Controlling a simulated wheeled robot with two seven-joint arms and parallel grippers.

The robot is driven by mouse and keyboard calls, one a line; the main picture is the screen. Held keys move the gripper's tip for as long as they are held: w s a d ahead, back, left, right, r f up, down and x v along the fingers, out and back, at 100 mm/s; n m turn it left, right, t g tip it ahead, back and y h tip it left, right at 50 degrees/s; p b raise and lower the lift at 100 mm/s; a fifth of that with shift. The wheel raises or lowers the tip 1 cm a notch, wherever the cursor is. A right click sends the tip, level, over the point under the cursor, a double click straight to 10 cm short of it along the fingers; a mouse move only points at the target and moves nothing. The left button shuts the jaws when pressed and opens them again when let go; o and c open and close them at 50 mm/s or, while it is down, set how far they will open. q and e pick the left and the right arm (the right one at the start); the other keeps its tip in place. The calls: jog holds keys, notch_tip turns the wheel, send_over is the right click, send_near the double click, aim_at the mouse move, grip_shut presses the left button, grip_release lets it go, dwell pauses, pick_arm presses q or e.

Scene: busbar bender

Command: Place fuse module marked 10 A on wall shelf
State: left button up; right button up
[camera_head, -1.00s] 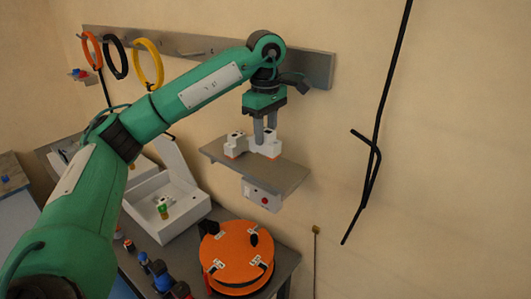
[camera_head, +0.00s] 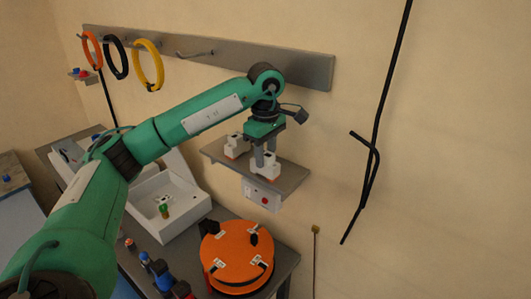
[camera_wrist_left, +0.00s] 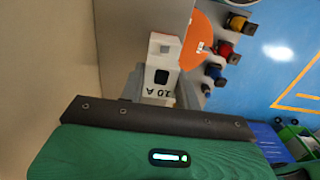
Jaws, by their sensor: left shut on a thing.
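My left gripper (camera_head: 265,157) is shut on a white fuse module (camera_head: 264,169), over the right part of the wall shelf (camera_head: 285,178). In the left wrist view, the fuse module (camera_wrist_left: 160,77) shows the mark "10 A" and sits between the fingers of the left gripper (camera_wrist_left: 160,88). The held module's base is at the level of the shelf top; I cannot tell whether it touches. A second white module (camera_head: 237,147) stands on the shelf to the left, apart from the held one. My right gripper is not in view.
A white control box with a red button (camera_head: 262,195) is under the shelf. An orange reel (camera_head: 237,250) and an open white box (camera_head: 160,215) are on the bench below. A rail with hooks (camera_head: 220,60) runs above. A black cable (camera_head: 385,110) hangs at right.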

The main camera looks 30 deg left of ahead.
aim_at(266, 154)
pick_arm(q)
jog(key=shift+f, duration=0.2)
jog(key=o, duration=1.1)
jog(key=shift+c, duration=0.2)
jog(key=shift+r, duration=0.1)
jog(key=shift+r, duration=0.35)
notch_tip(266, 154, up, 12)
jog(key=b, duration=0.1)
jog(key=shift+f+b, duration=0.25)
jog(key=shift+b, duration=0.05)
